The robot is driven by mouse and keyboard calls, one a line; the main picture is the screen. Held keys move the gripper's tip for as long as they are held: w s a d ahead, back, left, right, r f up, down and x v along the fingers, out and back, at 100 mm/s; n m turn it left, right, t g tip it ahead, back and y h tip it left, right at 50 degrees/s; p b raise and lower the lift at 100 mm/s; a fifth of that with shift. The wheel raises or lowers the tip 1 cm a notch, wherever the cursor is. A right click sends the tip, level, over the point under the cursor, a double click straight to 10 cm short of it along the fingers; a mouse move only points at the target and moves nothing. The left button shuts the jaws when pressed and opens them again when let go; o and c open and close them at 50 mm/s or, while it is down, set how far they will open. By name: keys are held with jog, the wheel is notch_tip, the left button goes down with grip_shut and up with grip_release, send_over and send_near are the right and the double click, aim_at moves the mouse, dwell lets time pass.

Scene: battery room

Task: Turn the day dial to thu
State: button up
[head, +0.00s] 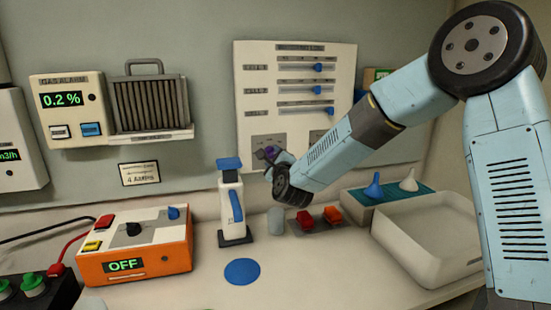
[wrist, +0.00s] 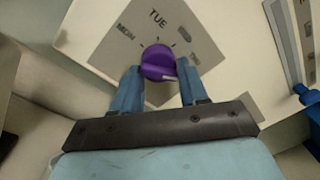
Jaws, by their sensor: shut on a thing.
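The day dial is a purple round knob (wrist: 158,60) on a grey plate (wrist: 105,45) in the wrist view. MON reads on the left of the plate and TUE at the top; the labels on the right are too faint to read. A pale mark shows at the knob's lower right edge. My gripper (wrist: 158,75) has its blue fingers on either side of the knob, shut on it. In the head view the purple knob (head: 271,152) is partly hidden by my gripper (head: 277,163), low on the cream wall panel (head: 252,88).
Blue sliders (head: 317,68) sit above the dial on the same panel. Below stand a white and blue dispenser (head: 232,205), a grey cylinder (head: 275,221), red blocks (head: 304,219) and a white tray (head: 425,250). An orange box reading OFF (head: 135,250) is at left.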

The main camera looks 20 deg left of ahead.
jog(key=shift+s+a, duration=0.2)
jog(key=o, duration=0.7)
jog(key=shift+f, duration=0.1)
jog(key=o, duration=0.3)
jog(key=shift+w, duration=0.1)
jog(key=shift+d, duration=0.1)
jog(key=v, duration=1.3)
jog(key=shift+s, duration=0.3)
jog(key=shift+d, duration=0.15)
